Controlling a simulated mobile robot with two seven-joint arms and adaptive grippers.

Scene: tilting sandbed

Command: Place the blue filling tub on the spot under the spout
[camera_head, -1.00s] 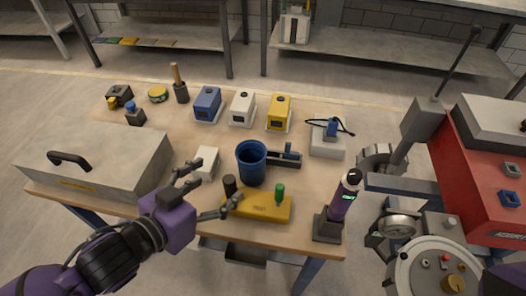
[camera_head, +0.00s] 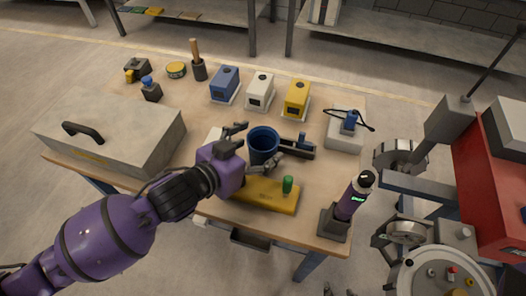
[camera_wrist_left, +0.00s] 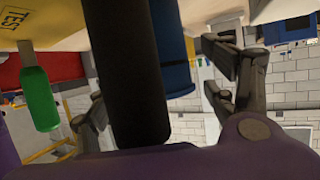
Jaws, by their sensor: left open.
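The blue filling tub (camera_head: 263,141) stands upright on the wooden table, right of my left gripper (camera_head: 258,148). My left gripper is open, with one finger at the tub's far left side and the other near its front. Whether a finger touches the tub cannot be told. In the left wrist view, the tub (camera_wrist_left: 172,50) shows partly behind a large dark cylinder (camera_wrist_left: 125,70), between the open fingers (camera_wrist_left: 160,98). I cannot clearly make out the spout or the spot under it.
A yellow block (camera_head: 265,194) with a green handle (camera_head: 287,185) lies just in front of the tub. A dark holder (camera_head: 298,147) is close on its right. A purple device (camera_head: 350,197) stands at the front right corner. A red machine (camera_head: 490,175) stands right of the table.

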